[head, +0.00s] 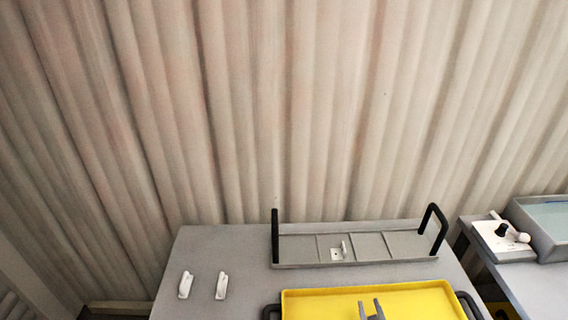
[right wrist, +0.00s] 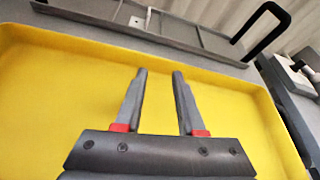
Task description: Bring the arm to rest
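My right gripper (head: 370,311) shows at the bottom edge of the head view, in front of the yellow tray. In the right wrist view my right gripper (right wrist: 158,75) has its two fingers apart with nothing between them. It is over the yellow tray (right wrist: 60,60), whose visible floor is bare. The yellow tray (head: 440,298) is cut off by the bottom of the head view. My left gripper does not show in either view.
A grey divided tray (head: 380,246) with black handles stands behind the yellow tray, with a small white piece (head: 338,252) in it. Two white pieces (head: 186,285) (head: 222,286) lie at left. A side table at right bears a white control box (head: 490,236) and a grey tank (head: 540,235).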

